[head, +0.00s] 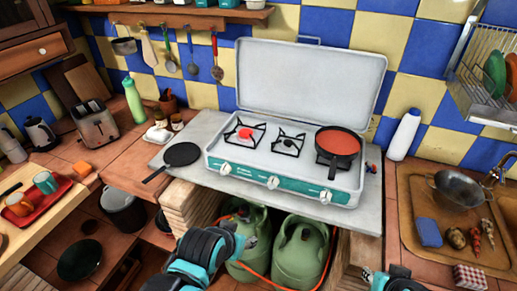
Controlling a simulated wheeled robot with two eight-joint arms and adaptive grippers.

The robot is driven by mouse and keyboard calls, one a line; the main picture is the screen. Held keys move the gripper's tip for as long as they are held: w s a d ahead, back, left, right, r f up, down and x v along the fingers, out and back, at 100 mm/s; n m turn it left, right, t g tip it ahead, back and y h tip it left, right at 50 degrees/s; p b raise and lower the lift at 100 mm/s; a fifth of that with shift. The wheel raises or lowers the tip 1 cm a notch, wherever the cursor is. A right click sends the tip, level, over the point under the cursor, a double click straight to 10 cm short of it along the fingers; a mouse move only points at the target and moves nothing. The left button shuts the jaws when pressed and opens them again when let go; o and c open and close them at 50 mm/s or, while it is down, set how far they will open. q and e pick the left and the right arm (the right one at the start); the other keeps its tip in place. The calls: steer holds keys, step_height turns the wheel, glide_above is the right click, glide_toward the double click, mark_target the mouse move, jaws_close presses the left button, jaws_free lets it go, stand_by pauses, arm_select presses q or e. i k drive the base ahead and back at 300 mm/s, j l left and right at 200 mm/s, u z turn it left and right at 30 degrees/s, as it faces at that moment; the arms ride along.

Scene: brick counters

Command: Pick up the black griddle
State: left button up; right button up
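The black griddle (182,154) is a flat, round pan. It lies on the pale grey slab left of the camping stove (283,153), with its handle pointing toward the lower left over the slab's edge. My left gripper (234,241) is low in front of the counter, below and right of the griddle and apart from it. The frame does not show clearly whether it is open. My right gripper (393,277) is at the bottom edge, mostly cut off, far from the griddle. Nothing visible is held.
A dark pan with red contents (338,144) sits on the stove's right burner. Green gas bottles (300,249) stand under the slab. A white bottle (405,134) and sink (413,220) are at right. A toaster (96,124), green bottle (133,99) and red tray (37,211) are left.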

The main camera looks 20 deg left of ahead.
mark_target(183, 153)
steer(key=u, duration=1.35)
